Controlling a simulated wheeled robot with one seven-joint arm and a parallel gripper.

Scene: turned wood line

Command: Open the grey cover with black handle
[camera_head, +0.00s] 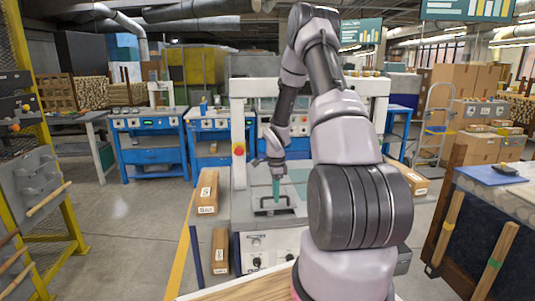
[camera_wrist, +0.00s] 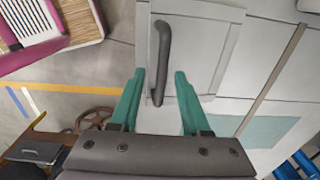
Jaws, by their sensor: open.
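The grey cover (camera_wrist: 213,52) shows in the wrist view as a flat panel with a long black bar handle (camera_wrist: 164,52). In the head view the cover lies on the machine's top, with its black handle (camera_head: 273,212) near the front. My gripper (camera_wrist: 160,72) has two green fingers spread apart, one on each side of the handle in the wrist view. Nothing is held between them. In the head view my gripper (camera_head: 276,190) points down just above the handle. Whether a finger touches the handle cannot be told. The cover appears closed.
A white machine frame (camera_head: 237,125) stands around the work area, with a red button on its left post. Cardboard boxes (camera_head: 207,192) sit left of the machine, and another box (camera_head: 419,185) is at its right. Blue workbenches (camera_head: 150,150) stand behind.

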